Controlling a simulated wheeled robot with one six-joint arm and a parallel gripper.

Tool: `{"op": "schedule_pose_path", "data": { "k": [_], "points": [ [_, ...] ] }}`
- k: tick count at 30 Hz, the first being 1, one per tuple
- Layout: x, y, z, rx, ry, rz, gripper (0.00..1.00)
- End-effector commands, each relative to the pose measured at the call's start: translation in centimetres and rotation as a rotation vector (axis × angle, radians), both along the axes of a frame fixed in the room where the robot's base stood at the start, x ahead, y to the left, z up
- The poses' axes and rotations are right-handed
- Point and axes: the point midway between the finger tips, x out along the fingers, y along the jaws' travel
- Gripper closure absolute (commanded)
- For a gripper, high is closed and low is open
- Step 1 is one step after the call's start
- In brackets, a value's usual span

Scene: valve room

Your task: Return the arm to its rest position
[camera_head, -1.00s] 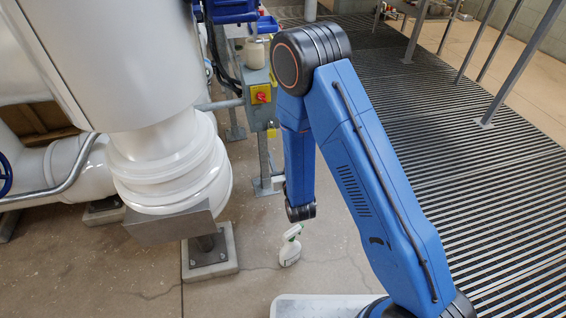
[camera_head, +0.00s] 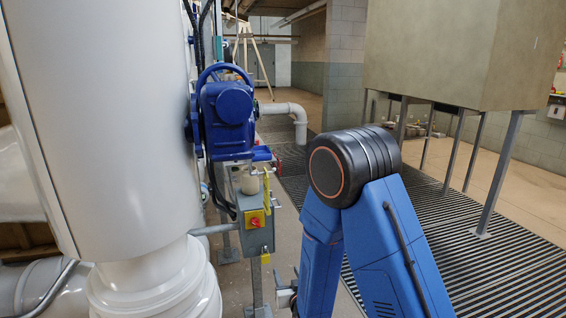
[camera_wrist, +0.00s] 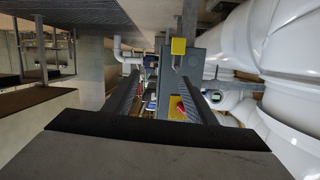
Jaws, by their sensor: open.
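My blue arm (camera_head: 385,245) is folded at the elbow (camera_head: 340,168), with its forearm (camera_head: 318,262) pointing down behind the upper arm. The forearm's lower end is cut off by the bottom edge of the head view. My gripper (camera_wrist: 160,88) shows in the wrist view as two dark fingers standing apart, with nothing held between them. The grey switch box (camera_wrist: 207,70) with its red switch (camera_wrist: 182,108) shows beyond the fingers. I cannot tell how far away it is.
A large white pipe (camera_head: 100,130) fills the left of the head view. A blue valve actuator (camera_head: 228,112) stands above the grey switch box (camera_head: 257,222), left of my arm. A big beige tank (camera_head: 460,50) on grey legs stands right, over floor grating (camera_head: 450,180).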

Motion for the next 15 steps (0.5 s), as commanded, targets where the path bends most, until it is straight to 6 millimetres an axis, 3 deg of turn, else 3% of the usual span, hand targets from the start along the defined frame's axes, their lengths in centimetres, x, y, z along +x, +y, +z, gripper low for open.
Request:
{"op": "schedule_pose_path", "data": {
  "k": [7,15],
  "points": [
    [0.4,-2.8,4.1,0.01,0.109,-0.018,0.49],
    [-0.7,-6.1,8.2,0.008,0.229,-0.027,0.49]
  ]
}}
